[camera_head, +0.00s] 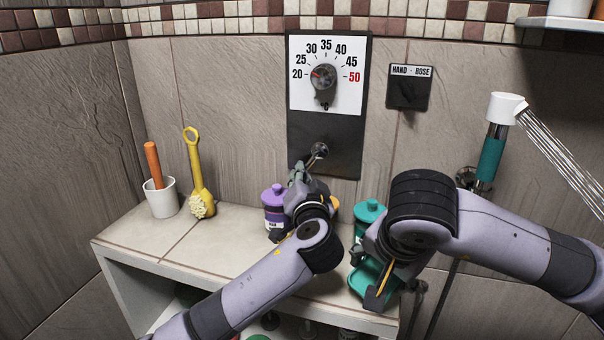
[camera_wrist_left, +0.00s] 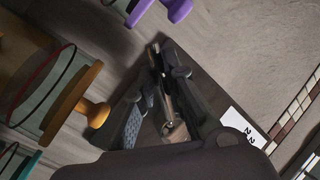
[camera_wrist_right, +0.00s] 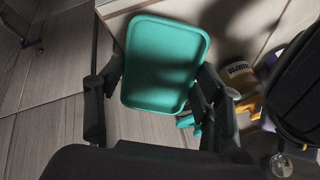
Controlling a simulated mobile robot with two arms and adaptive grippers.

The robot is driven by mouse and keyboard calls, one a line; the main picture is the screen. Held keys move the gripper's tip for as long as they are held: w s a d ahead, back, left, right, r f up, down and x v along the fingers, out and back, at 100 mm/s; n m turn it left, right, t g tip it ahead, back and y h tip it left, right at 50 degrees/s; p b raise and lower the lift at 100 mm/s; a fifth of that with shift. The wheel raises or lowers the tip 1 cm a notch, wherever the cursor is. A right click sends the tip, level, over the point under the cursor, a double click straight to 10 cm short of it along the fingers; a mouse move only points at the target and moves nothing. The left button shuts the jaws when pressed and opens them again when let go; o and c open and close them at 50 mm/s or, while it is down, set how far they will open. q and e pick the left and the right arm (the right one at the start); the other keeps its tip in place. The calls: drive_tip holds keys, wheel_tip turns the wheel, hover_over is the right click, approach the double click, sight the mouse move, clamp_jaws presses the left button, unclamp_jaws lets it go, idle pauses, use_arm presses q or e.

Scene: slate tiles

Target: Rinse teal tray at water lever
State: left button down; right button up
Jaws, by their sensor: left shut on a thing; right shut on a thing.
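The water lever (camera_head: 317,152) is a short metal lever on the dark panel below the temperature dial (camera_head: 323,77). My left gripper (camera_head: 300,175) is at the lever, and in the left wrist view its fingers (camera_wrist_left: 165,85) are closed around the metal lever (camera_wrist_left: 174,128). The teal tray (camera_wrist_right: 165,62) is a shallow rounded rectangle, seen face-on and looking empty in the right wrist view. My right gripper (camera_wrist_right: 155,95) is shut on it, with fingers at its two sides. In the head view, the tray (camera_head: 362,281) is partly hidden behind my right arm, at the shelf's front edge.
A hand shower (camera_head: 491,150) with a teal handle sprays water to the right. A purple bottle (camera_head: 274,206) and a teal bottle (camera_head: 369,214) stand near my grippers. A yellow brush (camera_head: 199,180) and white cup (camera_head: 162,198) stand left.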

use_arm(q)
drive_tip(key=shift+a+r, duration=0.1)
drive_tip(key=m, duration=0.1)
drive_tip(key=a+m+t, duration=0.1)
drive_tip(key=shift+w+a+r+m, duration=0.1)
drive_tip(key=shift+w+r+m, duration=0.1)
drive_tip(key=shift+r+m, duration=0.15)
drive_tip(key=m, duration=0.1)
drive_tip(key=a+r+m+t, duration=0.1)
drive_tip(key=m, duration=0.1)
drive_tip(key=shift+w+r+h, duration=0.15)
drive_tip(key=shift+r+h, duration=0.1)
drive_tip(key=shift+h, duration=0.05)
drive_tip(key=m, duration=0.1)
drive_tip(key=r+m+t+h, duration=0.1)
drive_tip(key=m, duration=0.1)
drive_tip(key=shift+w+a+r, duration=0.1)
drive_tip(key=shift+a+r, duration=0.15)
drive_tip(key=shift+a, duration=0.05)
drive_tip(key=shift+a+r+m+t+h+p, duration=0.15)
drive_tip(key=shift+r+m+h, duration=0.2)
drive_tip(key=shift+m, duration=0.35)
drive_tip(key=shift+d+r+m+t+h+p, duration=0.1)
drive_tip(key=shift+r+m+t+h, duration=0.15)
drive_tip(key=shift+m, duration=0.4)
drive_tip(key=shift+a+r+m+t+h+p, duration=0.1)
drive_tip(key=shift+r+m+h, duration=0.3)
drive_tip(key=shift+m, duration=0.3)
drive_tip(key=shift+r, duration=0.1)
